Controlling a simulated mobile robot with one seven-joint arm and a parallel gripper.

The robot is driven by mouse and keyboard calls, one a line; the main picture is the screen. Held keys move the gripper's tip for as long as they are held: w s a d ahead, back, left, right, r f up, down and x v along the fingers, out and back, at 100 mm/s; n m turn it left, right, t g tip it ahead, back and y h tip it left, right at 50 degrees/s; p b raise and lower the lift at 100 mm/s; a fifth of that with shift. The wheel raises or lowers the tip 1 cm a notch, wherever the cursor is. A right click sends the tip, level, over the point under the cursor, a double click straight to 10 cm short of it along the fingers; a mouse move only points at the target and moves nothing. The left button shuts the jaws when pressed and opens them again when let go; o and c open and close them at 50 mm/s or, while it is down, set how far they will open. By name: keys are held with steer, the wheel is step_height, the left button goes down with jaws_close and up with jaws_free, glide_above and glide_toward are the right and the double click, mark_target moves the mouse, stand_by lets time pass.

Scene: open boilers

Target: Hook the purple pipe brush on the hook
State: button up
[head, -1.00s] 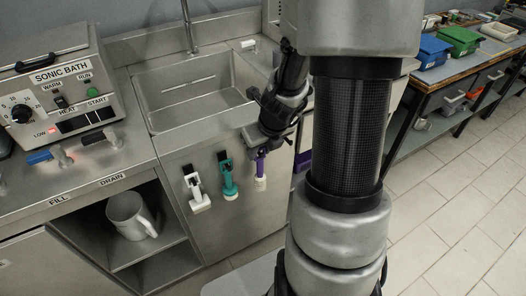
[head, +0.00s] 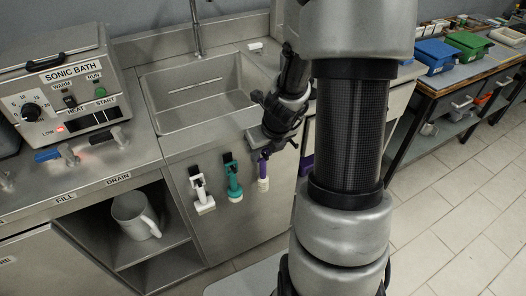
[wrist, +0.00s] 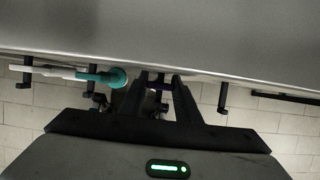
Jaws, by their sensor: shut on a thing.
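The purple pipe brush (head: 263,171), with a white lower end, hangs upright below my gripper (head: 262,152) at the front panel of the sink cabinet. My gripper is shut on its upper end. In the wrist view, a bit of purple (wrist: 159,86) shows between the fingertips, close to the panel. A dark hook (wrist: 160,106) shows partly behind the fingers there; I cannot tell whether the brush touches it. The teal brush (head: 234,180) and the white brush (head: 201,191) hang on their hooks to the left.
An empty dark hook (wrist: 223,98) stands to the right in the wrist view. The teal brush (wrist: 108,77) is close to my left finger. The sink basin (head: 205,95) is above. An open shelf with a white jug (head: 135,215) is at lower left.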

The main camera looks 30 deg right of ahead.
steer(key=o, duration=1.1)
steer(key=shift+r, duration=0.1)
steer(key=p+v, duration=1)
steer(key=v, duration=0.7)
steer(key=s+a+r+n+y+p, duration=0.1)
steer(key=a+r+n+p, duration=0.2)
steer(key=a+r+n, duration=0.45)
steer(key=s+a+r+n+p, duration=0.1)
steer(key=a+r+n+p, duration=0.25)
steer(key=r+n, duration=0.6)
steer(key=s+r+n+p, duration=0.1)
steer(key=s+r+n, duration=0.2)
steer(key=n, duration=0.3)
steer(key=s+a+r+n+p, duration=0.1)
steer(key=s+r+n+p, duration=0.1)
steer(key=r+n, duration=0.3)
steer(key=s+r+n+t+h+p, duration=0.1)
steer(key=s+r+n, duration=0.3)
steer(key=n, duration=0.3)
steer(key=shift+s+a+n, duration=0.15)
steer(key=shift+a+n, duration=0.15)
steer(key=shift+a, duration=0.1)
